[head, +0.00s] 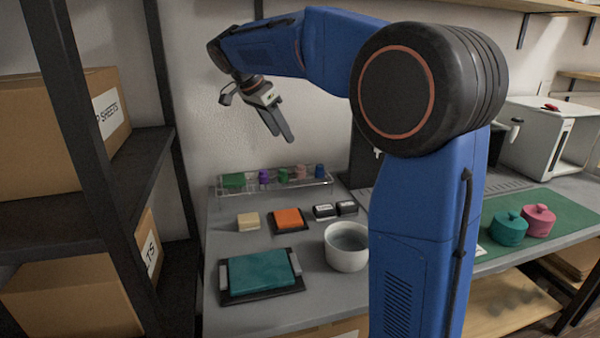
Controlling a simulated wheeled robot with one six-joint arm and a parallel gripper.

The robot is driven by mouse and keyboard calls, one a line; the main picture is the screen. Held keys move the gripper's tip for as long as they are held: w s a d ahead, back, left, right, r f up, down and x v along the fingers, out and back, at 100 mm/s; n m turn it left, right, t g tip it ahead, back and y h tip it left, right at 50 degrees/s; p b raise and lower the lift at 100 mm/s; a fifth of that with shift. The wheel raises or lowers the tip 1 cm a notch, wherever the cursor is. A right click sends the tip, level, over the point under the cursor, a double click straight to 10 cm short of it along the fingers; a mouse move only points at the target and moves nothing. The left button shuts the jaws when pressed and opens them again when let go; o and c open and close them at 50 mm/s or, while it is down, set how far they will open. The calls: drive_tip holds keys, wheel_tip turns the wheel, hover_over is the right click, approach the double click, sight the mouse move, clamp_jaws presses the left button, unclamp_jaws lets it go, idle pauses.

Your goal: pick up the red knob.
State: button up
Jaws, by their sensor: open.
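A clear rack (275,187) at the back of the grey bench holds a row of small coloured knobs. A dull pinkish-red knob (301,172) is near its right end, between a green knob (283,175) and a blue knob (320,171). It is the closest match to the red knob, but it is too small to be sure of its shade. A purple knob (263,176) and a green piece (234,181) are further left. My gripper (281,138) is open and empty, pointing down in the air above the rack, apart from the knobs.
In front of the rack are a beige block (248,221), an orange block (288,218), small black-and-white items (335,210), a white bowl (346,255) and a teal pad (258,271). Shelving with boxes (45,135) stands left. Teal (508,230) and pink (538,222) lidded pots are right.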

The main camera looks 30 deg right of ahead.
approach(301, 165)
drive_tip(key=x, duration=0.4)
drive_tip(key=shift+w+d+f, duration=0.15)
drive_tip(key=shift+w+f, duration=0.2)
drive_tip(key=shift+s+x, duration=0.2)
drive_tip(key=shift+x, duration=1.1)
drive_tip(key=shift+s+x, duration=0.15)
drive_tip(key=shift+x, duration=1.2)
drive_tip(key=c, duration=1.1)
